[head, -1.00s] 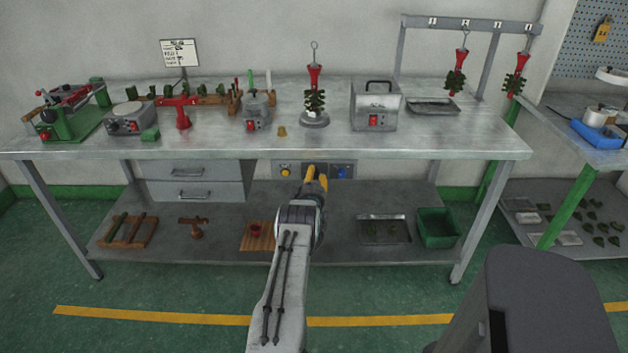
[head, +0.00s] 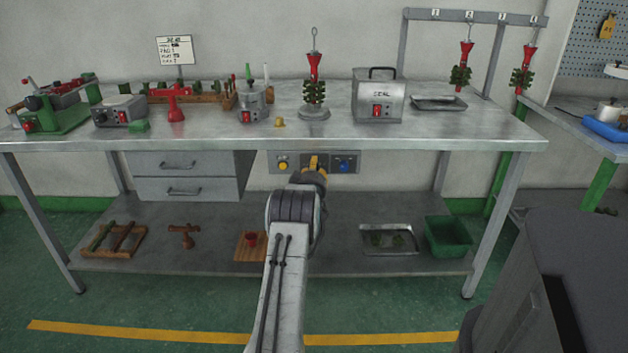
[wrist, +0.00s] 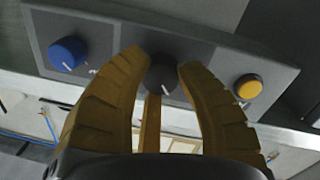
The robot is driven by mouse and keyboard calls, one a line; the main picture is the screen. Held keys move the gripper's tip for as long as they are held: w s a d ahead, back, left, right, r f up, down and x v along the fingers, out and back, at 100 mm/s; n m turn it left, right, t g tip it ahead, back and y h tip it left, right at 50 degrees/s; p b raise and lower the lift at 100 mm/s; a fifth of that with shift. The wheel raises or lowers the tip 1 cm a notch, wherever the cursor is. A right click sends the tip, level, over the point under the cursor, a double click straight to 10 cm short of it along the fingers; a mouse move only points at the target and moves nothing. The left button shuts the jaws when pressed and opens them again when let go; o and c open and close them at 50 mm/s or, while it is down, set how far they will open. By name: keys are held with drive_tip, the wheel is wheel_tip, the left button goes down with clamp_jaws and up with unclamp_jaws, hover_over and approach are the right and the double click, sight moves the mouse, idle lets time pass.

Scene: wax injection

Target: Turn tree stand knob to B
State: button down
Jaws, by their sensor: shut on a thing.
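A grey control panel (head: 332,156) hangs under the front edge of the workbench. My gripper (head: 313,163) reaches the middle of the panel. In the wrist view its yellow fingers (wrist: 162,68) lie on both sides of the black knob and are shut on it. A pale mark shows on the black knob; its lettering is unreadable. My gripper hides the knob in the head view.
The bench top (head: 215,146) overhangs the panel just above my gripper. Drawers (head: 185,188) stand left of it. A wax tree on a round stand (head: 314,112) is on the bench. The lower shelf (head: 335,225) holds trays and a green bin (head: 447,236).

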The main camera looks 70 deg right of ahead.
drive_tip(key=shift+f+m+b, duration=0.3)
drive_tip(key=shift+m+b, duration=0.1)
drive_tip(key=shift+b, duration=0.25)
drive_tip(key=m+b, duration=0.2)
drive_tip(key=b, duration=0.3)
drive_tip(key=shift+r+m+b, duration=0.2)
drive_tip(key=shift+m+b, duration=0.4)
drive_tip(key=shift+b, duration=0.6)
drive_tip(key=shift+w, duration=0.1)
drive_tip(key=c, duration=0.8)
unclamp_jaws()
drive_tip(key=shift+a, duration=0.1)
drive_tip(key=v, duration=1.1)
drive_tip(key=shift+a+r, duration=0.25)
drive_tip(key=shift+a, duration=0.05)
